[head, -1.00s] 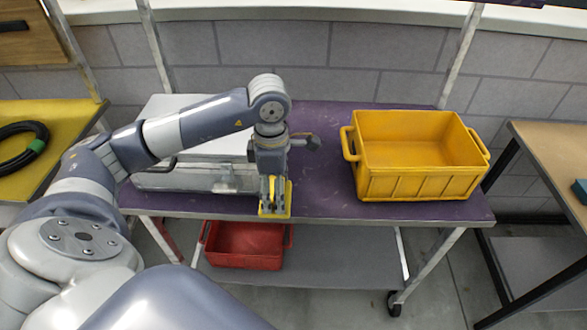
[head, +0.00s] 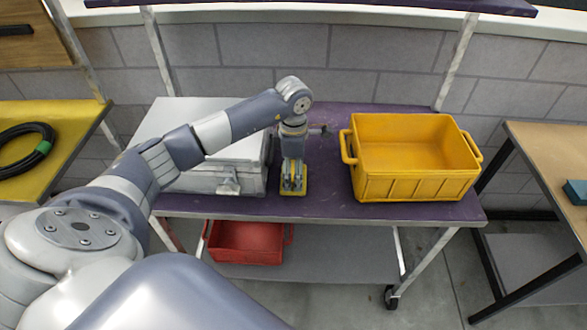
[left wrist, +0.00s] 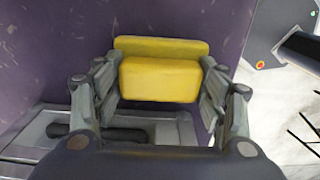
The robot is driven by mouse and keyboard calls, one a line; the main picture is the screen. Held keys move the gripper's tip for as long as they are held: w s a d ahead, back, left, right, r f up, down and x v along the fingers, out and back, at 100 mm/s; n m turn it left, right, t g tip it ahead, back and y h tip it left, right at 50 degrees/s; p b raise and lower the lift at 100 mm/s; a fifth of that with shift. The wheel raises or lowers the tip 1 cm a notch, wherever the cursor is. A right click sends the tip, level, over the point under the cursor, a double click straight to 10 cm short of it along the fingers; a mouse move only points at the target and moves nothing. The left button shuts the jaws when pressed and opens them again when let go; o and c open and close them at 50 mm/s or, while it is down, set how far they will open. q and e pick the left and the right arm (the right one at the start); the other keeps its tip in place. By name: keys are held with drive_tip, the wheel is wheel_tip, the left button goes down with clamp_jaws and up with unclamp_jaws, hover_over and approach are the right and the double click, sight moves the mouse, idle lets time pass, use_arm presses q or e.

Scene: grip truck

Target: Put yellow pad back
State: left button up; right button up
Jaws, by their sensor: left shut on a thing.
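My left gripper (head: 293,184) is shut on the yellow pad, low over the purple top of the cart (head: 325,205), between the silver case and the yellow bin. Only a little of the yellow pad (head: 294,193) shows under the fingers in the head view. In the left wrist view the pad (left wrist: 160,78) is a yellow block with a wider yellow strip along its far edge, between the two grey fingers. I cannot tell whether it touches the cart top. My right gripper is not in view.
A silver case (head: 210,180) stands close on the left of the gripper. A yellow bin (head: 415,188) with handles stands to the right. A red bin (head: 245,243) sits on the lower shelf. Purple top is clear between gripper and yellow bin.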

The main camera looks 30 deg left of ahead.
use_arm(q)
drive_tip(key=shift+f, duration=0.3)
drive_tip(key=shift+f, duration=0.15)
drive_tip(key=shift+f+b, duration=0.1)
drive_tip(key=shift+b, duration=0.25)
drive_tip(key=o, duration=0.9)
drive_tip(key=shift+o, duration=0.2)
drive_tip(key=shift+r+p, duration=0.3)
drive_tip(key=shift+r, duration=0.1)
wheel_tip(320, 180, up, 10)
drive_tip(key=b, duration=0.3)
drive_tip(key=shift+r, duration=0.85)
